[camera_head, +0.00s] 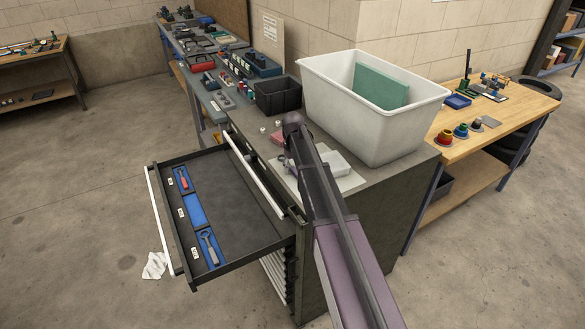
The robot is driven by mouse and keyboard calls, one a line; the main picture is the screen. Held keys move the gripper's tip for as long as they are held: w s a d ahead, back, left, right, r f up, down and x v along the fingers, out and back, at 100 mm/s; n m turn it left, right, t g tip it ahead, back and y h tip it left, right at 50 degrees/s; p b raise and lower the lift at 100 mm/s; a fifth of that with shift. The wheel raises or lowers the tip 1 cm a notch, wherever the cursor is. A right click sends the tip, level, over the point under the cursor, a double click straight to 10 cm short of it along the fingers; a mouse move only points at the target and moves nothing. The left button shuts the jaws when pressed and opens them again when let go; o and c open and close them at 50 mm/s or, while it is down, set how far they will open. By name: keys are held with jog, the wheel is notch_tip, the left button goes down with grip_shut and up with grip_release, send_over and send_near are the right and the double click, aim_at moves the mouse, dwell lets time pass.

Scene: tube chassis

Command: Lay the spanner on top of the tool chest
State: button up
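The spanner (209,246) is grey with a ring-shaped end. It lies in a blue recess at the near end of the open drawer (240,205). The tool chest (367,216) is a dark cabinet, with the drawer pulled out to the left. Its grey top (352,200) is partly covered by objects and by my arm. My arm reaches from the bottom right over the chest top, with a dark joint near the chest's left edge. My gripper cannot be made out; the arm may hide it.
A large white bin (360,125) with a green panel takes much of the chest top. A black crate (277,97) and a small white tray (335,166) are near the arm. A red-handled tool (183,179) lies in the drawer. A white cloth (154,266) lies on the floor.

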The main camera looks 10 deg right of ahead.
aim_at(293, 168)
jog(key=shift+r, duration=0.1)
notch_tip(293, 168, up, 12)
jog(key=p, duration=1.2)
dwell(0.3)
dwell(0.7)
jog(key=s+m, duration=0.3)
jog(key=s, duration=2.6)
jog(key=shift+s+a+m, duration=0.15)
jog(key=shift+a+m, duration=0.15)
jog(key=shift+a, duration=0.15)
notch_tip(293, 168, down, 6)
jog(key=b, duration=0.6)
jog(key=shift+f, duration=0.25)
